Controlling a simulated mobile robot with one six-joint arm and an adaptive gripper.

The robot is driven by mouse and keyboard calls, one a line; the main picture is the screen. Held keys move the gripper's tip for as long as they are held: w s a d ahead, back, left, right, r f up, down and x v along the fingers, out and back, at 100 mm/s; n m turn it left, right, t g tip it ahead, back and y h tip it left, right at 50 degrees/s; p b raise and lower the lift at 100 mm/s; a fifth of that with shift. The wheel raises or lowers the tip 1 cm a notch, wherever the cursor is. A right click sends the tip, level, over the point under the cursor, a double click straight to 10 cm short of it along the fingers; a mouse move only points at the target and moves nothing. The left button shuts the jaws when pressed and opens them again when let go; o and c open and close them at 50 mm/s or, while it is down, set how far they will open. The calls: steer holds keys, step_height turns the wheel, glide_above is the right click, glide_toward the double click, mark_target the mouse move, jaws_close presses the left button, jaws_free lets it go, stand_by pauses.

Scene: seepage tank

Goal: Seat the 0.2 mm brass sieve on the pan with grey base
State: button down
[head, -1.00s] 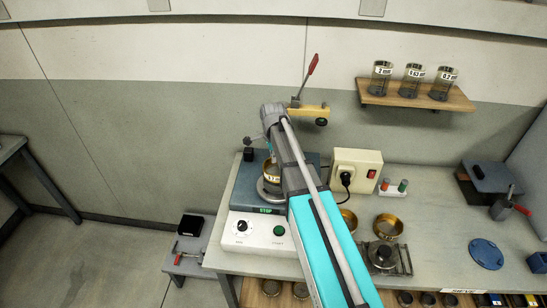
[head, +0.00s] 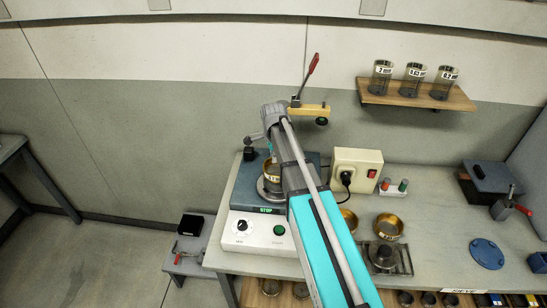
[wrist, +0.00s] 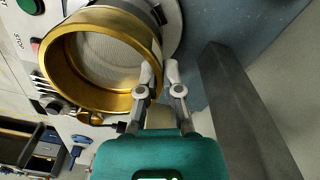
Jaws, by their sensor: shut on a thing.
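The brass sieve (wrist: 100,55) fills the upper left of the wrist view, with its fine mesh facing the camera. My gripper (wrist: 159,76) is shut on its brass rim, at the sieve's lower right. In the head view the sieve (head: 271,171) shows beside my arm, over the shaker's round grey part (head: 267,188). A grey round edge (wrist: 172,28) shows behind the sieve in the wrist view. I cannot tell whether this is the pan with grey base, nor whether the sieve touches it. My arm hides part of this spot in the head view.
The shaker (head: 252,231) has a dial and buttons in front. A clamp with a red lever (head: 309,83) stands behind. A cream switch box (head: 357,170) is to the right, and another brass sieve or pan (head: 388,227) lies on the bench. Glass jars (head: 413,80) stand on a wall shelf.

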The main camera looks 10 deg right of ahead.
steer(key=shift+f+b, duration=0.8)
steer(key=shift+f, duration=0.1)
steer(key=c, duration=0.7)
jaws_free()
steer(key=shift+r, duration=0.1)
